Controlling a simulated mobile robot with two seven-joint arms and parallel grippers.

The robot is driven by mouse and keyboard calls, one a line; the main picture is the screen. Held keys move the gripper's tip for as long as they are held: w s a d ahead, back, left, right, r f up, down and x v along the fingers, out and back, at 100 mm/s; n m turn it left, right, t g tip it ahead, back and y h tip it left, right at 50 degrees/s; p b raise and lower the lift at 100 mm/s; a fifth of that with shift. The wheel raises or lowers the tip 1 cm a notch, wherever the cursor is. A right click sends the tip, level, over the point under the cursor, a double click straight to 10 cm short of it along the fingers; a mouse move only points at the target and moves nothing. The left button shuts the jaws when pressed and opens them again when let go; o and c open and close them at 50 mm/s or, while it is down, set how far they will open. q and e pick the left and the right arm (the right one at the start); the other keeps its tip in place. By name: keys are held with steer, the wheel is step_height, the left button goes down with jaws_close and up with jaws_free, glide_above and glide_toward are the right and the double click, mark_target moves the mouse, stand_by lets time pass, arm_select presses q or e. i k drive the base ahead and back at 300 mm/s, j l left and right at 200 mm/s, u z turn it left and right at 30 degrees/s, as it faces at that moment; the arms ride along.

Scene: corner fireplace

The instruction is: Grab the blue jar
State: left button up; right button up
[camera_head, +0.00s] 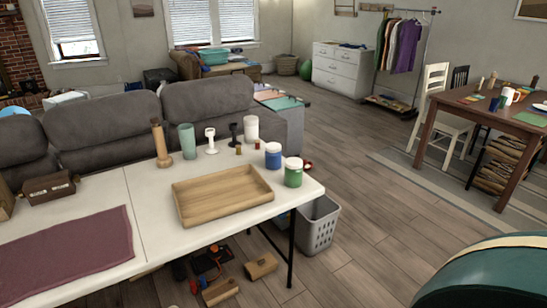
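The blue jar (273,155) has a white lid and stands upright on the white table (150,215), near its right end. A green jar (293,172) with a white lid stands just to its right and nearer to me. A wooden tray (222,196) lies to the left of both jars and nearer to me. The blue jar is in full view, apart from the tray. Neither of my grippers shows in the head view.
Behind the tray stand a wooden pepper mill (161,145), a teal cup (187,141) and a white canister (251,129). A purple mat (70,250) lies at the left. A grey basket (317,226) stands on the floor by the table's right end.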

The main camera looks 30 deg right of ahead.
mark_target(272, 161)
steer(key=i+l+z, duration=0.1)
steer(key=z, duration=1.35)
